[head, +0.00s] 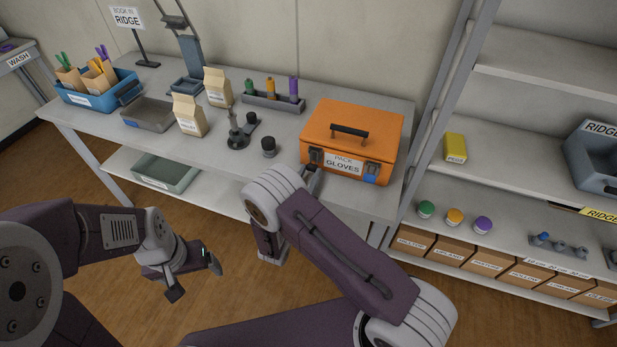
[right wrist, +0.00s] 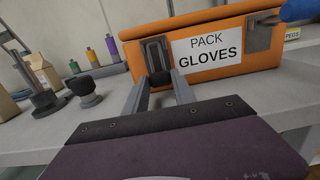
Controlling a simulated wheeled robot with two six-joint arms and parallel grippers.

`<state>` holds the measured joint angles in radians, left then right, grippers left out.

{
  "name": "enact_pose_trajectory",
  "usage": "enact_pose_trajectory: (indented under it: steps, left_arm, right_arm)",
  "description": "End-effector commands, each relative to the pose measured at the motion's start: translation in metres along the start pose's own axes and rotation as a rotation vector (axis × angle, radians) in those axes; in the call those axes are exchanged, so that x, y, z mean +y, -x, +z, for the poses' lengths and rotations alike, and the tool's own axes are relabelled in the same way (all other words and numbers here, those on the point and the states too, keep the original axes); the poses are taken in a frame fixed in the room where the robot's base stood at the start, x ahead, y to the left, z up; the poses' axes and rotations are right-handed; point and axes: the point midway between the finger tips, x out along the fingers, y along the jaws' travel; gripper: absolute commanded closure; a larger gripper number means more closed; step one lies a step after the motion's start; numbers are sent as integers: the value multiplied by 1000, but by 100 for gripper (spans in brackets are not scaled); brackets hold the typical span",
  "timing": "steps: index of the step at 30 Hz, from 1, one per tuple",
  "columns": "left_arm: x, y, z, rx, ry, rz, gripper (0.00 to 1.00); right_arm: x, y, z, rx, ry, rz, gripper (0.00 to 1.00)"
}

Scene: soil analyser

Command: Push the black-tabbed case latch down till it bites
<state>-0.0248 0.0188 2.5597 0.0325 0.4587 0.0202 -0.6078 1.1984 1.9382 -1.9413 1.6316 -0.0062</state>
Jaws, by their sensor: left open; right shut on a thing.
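The orange case (head: 351,130) stands shut on the bench, with a white label reading PACK GLOVES on its front. The black-tabbed latch (head: 316,154) is at the left of that front; it also shows in the right wrist view (right wrist: 157,54). My right gripper (right wrist: 159,88) is shut on the latch's black tab (right wrist: 161,78), with one finger on each side of it. In the head view my right arm partly hides this contact. The second latch (head: 372,168), with a blue tab (head: 369,179), is at the right of the front. My left gripper (head: 195,278) is open and empty, low in front of the bench.
Left of the case are a black-topped knob (head: 269,147), a dark stand (head: 237,135), paper bags (head: 189,115) and a rack of coloured bottles (head: 272,101). A shelf unit (head: 545,90) stands close on the right. The floor in front of the bench is clear.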

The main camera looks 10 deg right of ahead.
Motion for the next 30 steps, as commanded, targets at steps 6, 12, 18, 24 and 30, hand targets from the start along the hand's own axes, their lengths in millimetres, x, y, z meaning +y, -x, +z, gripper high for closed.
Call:
enact_pose_trajectory:
  steps: [6,12,18,24,30]
  left_arm:
    - [-1,-38,4,-1,0,0,15]
    - [-1,-36,4,-1,0,0,15]
    - [-1,-35,4,0,0,0,15]
    - [-1,-35,4,-1,0,0,15]
    - [-1,-36,4,-1,0,0,15]
  right_arm:
    - [0,-6,-12,-139,-2,-2,100]
    - [0,-7,-7,-156,-2,-1,100]
    - [0,-7,-6,-155,-2,-1,50]
    - [0,-7,-7,-154,-1,-1,47]
    - [1,2,-9,-153,0,1,47]
